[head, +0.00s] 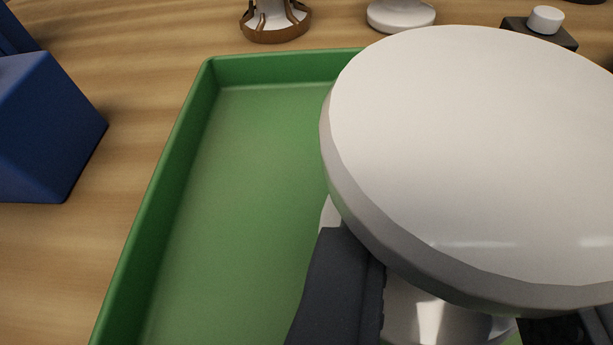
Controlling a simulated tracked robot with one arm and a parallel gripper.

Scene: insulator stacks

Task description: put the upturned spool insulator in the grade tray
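A white spool insulator (480,150) fills the right of the head view, its broad round flange facing up toward the camera. My gripper (440,310) is around its narrower neck below the flange, with one dark finger on the left and part of the other at the lower right edge. The neck shows between the fingers, and the gripper looks shut on it. The green tray (140,235) lies below and behind the insulator, empty in the part that shows. The insulator hides the tray's right side. I cannot tell whether the insulator touches the tray floor.
A blue block-like object (50,130) stands left of the tray on the wooden table (120,50). Beyond the tray are a brown-based white piece (274,22), a white round piece (401,15) and a dark block with a white knob (546,20).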

